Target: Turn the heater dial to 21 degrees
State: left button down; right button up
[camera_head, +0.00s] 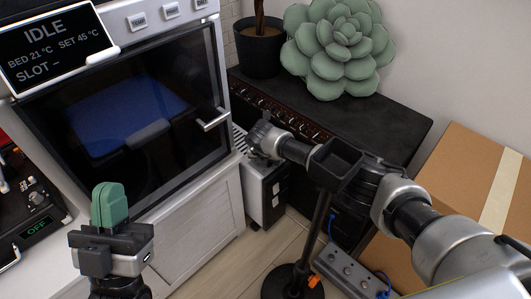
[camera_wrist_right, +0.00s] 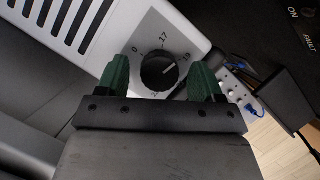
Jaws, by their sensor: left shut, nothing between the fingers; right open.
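The heater (camera_head: 257,189) is a white and dark box on the floor beside the white cabinet in the head view. In the right wrist view its dial (camera_wrist_right: 157,73) is a round black knob with a white pointer mark on a pale scale plate. The scale shows 0 and 17; other numbers are partly hidden. The pointer is toward the right, near a number I cannot read surely. My right gripper (camera_wrist_right: 163,66) is open, a green finger on each side of the dial; contact is unclear. My left gripper (camera_head: 109,190) is shut and empty, away from the heater.
A printer (camera_head: 130,105) with a glass door and a screen reading IDLE stands on the cabinet. A dark amplifier-like unit (camera_head: 390,121) bears a potted plant and a green succulent cushion. A cardboard box (camera_head: 463,180) is at right. A power strip (camera_head: 345,268) lies low.

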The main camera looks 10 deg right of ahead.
jog(key=shift+s+a+r+p, duration=0.1)
jog(key=shift+r+p, duration=0.2)
jog(key=shift+r, duration=0.15)
jog(key=p+v, duration=0.2)
jog(key=v, duration=0.1)
jog(key=shift+s+r, duration=0.1)
jog(key=shift+r, duration=0.15)
pick_arm(q)
jog(key=w+a+f+g+y+p, duration=0.1)
jog(key=w+f+g+y+p, duration=0.1)
jog(key=f+g, duration=1.1)
jog(key=shift+w+a+f+g+y, duration=0.3)
jog(key=shift+w+a+y, duration=0.15)
jog(key=shift+y, duration=0.95)
pick_arm(e)
jog(key=d+v, duration=0.1)
jog(key=v, duration=0.5)
jog(key=shift+a, duration=0.5)
jog(key=shift+s, duration=0.1)
